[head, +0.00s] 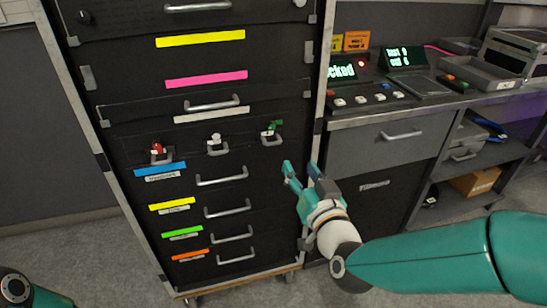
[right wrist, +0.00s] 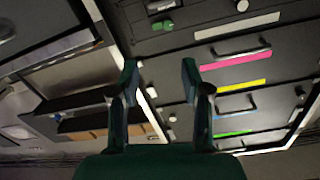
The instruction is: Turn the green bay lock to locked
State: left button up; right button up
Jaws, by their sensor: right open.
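The green bay lock (head: 272,128) is a small green handle on the right of a row of three locks on the black cabinet (head: 262,205). A red lock (head: 157,149) and a white lock (head: 215,139) are to its left. A green part, probably the green lock (right wrist: 163,27), shows near the top of the right wrist view. My right gripper (head: 301,172) is open and empty, below and to the right of the green lock, apart from it. Its two fingers (right wrist: 160,77) show spread in the right wrist view. My left gripper is not in view.
Below the locks are several drawers with handles (head: 221,179) and coloured labels. To the right stands a bench (head: 345,122) with buttons and a lit display (head: 342,71) whose text is partly hidden. The floor in front is open.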

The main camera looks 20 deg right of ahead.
send_near(272, 129)
jog(key=w, duration=0.8)
jog(key=shift+w+f, duration=0.1)
jog(key=shift+w, duration=0.2)
grip_shut()
